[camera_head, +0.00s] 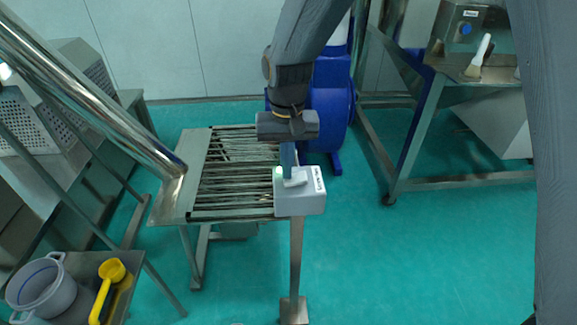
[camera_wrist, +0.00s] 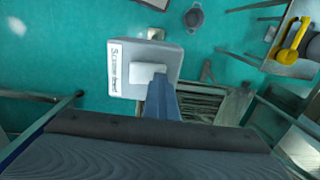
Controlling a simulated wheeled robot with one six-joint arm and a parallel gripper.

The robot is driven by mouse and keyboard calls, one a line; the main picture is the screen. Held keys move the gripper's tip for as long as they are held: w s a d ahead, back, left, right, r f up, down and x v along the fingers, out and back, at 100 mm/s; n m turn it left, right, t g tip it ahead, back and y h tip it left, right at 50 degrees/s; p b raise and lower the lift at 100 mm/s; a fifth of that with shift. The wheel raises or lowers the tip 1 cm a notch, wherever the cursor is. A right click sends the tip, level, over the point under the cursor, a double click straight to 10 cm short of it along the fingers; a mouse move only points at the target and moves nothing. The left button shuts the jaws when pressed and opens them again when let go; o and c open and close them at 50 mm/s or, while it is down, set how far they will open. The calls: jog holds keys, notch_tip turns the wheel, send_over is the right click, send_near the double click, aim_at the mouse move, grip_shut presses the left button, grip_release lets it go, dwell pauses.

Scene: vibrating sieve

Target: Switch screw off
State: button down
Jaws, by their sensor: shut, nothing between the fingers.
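The screw control box (camera_head: 312,203) is a light grey box with a printed label on a metal post, at the middle of the head view. It also shows in the wrist view (camera_wrist: 125,85), with a raised white switch (camera_wrist: 148,72) on its top face. My gripper (camera_head: 291,178) is shut and points down at the switch. In the wrist view the blue-grey fingertips (camera_wrist: 160,88) are at the switch's near edge; I cannot tell if they touch it. The fingers partly hide the switch, and its position cannot be read.
A slatted metal sieve table (camera_head: 235,165) stands left of the box, with a slanted steel tube (camera_head: 100,95) above it. A blue machine (camera_head: 330,105) is behind. Green floor at right is clear.

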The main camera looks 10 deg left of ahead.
aim_at(294, 177)
jog(key=shift+w+d+r+p, duration=0.1)
jog(key=shift+d+r+p, duration=0.1)
jog(key=shift+d, duration=0.2)
jog(key=shift+w+d+r+p, duration=0.1)
jog(key=shift+d+p, duration=0.05)
jog(key=shift+d, duration=0.2)
jog(key=shift+r+p, duration=0.4)
jog(key=shift+r, duration=0.05)
notch_tip(294, 177, up, 13)
jog(key=shift+b, duration=0.3)
jog(key=shift+s+a+f+t+y+b, duration=0.1)
jog(key=shift+s+t+y+b, duration=0.1)
jog(key=shift+s+t+b, duration=0.75)
jog(key=shift+s+a+f+t+y+b, duration=0.1)
jog(key=shift+s+t+y+b, duration=0.1)
jog(key=shift+s+t+b, duration=0.7)
jog(key=shift+s+g, duration=0.25)
jog(key=shift+s, duration=0.05)
